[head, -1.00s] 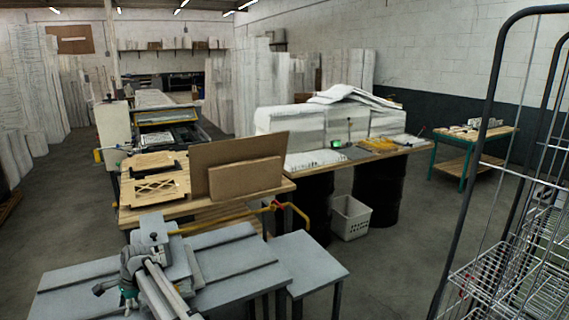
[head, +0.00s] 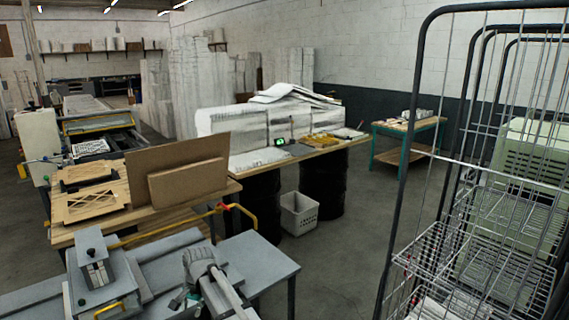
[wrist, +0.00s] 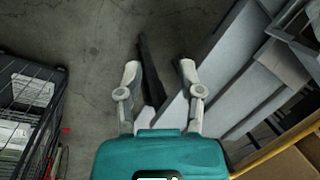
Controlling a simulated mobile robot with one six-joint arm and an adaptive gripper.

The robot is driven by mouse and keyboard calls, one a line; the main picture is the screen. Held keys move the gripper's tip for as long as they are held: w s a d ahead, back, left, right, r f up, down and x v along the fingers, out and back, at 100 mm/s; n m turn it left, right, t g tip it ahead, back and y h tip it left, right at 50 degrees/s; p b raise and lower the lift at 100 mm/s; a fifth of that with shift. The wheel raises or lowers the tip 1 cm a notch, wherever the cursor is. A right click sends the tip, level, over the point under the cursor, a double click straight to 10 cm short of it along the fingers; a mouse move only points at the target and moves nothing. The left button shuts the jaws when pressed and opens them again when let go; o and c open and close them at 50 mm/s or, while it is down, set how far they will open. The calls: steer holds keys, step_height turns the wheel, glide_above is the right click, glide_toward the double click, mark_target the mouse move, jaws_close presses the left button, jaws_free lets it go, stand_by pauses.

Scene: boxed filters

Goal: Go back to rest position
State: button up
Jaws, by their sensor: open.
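My gripper (wrist: 160,72) shows in the wrist view with a teal body and two pale grey fingers. The fingers are spread apart and nothing is between them. They hang over bare concrete floor and the edge of a grey metal table (wrist: 225,75). In the head view, my grey arm (head: 215,285) is low in the frame, in front of the grey table (head: 262,262). I cannot make out the fingers in that view.
A wire cage trolley (head: 412,160) stands close on the right; a dark wire-sided trolley (wrist: 50,80) shows at the wrist view's left. A grey machine (head: 95,265) and a yellow rail (head: 170,229) are at left. A white basket (head: 299,213) sits on the floor. Floor between table and trolley is clear.

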steer(key=s+d+n+h, duration=0.1)
steer(key=s+d, duration=0.2)
steer(key=d, duration=1.2)
steer(key=s+d+n+h, duration=0.1)
steer(key=s+d, duration=0.3)
steer(key=d, duration=1.2)
steer(key=s+d+f+n, duration=0.1)
steer(key=s+d, duration=0.3)
steer(key=d, duration=1.1)
steer(key=shift+s+d+t+h+b, duration=0.15)
steer(key=shift+d+t+h+b, duration=0.15)
steer(key=shift+h+b, duration=0.1)
steer(key=shift+f, duration=0.1)
steer(key=shift+a, duration=0.1)
